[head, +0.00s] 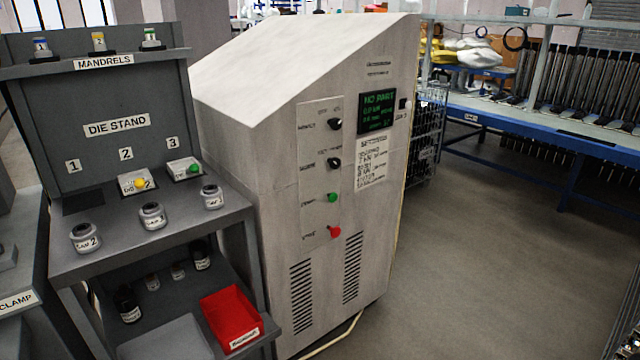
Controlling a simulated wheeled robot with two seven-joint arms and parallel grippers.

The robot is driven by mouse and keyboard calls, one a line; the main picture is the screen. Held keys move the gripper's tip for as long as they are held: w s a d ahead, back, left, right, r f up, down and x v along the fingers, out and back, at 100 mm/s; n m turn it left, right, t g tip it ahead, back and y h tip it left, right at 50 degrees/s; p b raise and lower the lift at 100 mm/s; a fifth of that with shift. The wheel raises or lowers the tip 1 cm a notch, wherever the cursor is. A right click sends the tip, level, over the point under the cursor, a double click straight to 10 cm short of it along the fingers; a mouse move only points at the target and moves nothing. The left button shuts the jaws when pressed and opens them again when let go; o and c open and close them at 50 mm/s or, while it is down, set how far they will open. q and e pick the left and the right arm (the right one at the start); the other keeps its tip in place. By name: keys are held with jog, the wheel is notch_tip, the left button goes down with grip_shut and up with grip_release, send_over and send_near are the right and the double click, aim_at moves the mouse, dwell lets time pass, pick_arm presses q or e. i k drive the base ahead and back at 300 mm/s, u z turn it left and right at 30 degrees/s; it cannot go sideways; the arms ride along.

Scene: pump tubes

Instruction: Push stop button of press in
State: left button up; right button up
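The press cabinet (230,140) is a tall pale grey box with a sloped top, standing in the middle of the head view. Its control panel (312,190) faces me and to the right. The red stop button (335,232) is the lowest control on the panel. A green button (332,197) sits above it, and two black knobs (335,124) are higher up. A small display (377,111) with green text reading "NO PART" is to the right of the panel. I cannot tell whether the red button is pressed in. Neither gripper is in view.
A grey die stand (75,264) with several jars and labelled blocks stands close on the left of the press. A red bin (230,318) is on its lower shelf. A blue-framed bench (560,165) is at the back right. The floor right of the press is clear.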

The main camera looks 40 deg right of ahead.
aim_at(335, 232)
jog(key=z, duration=1.5)
jog(key=i, duration=1.4)
jog(key=u, duration=0.3)
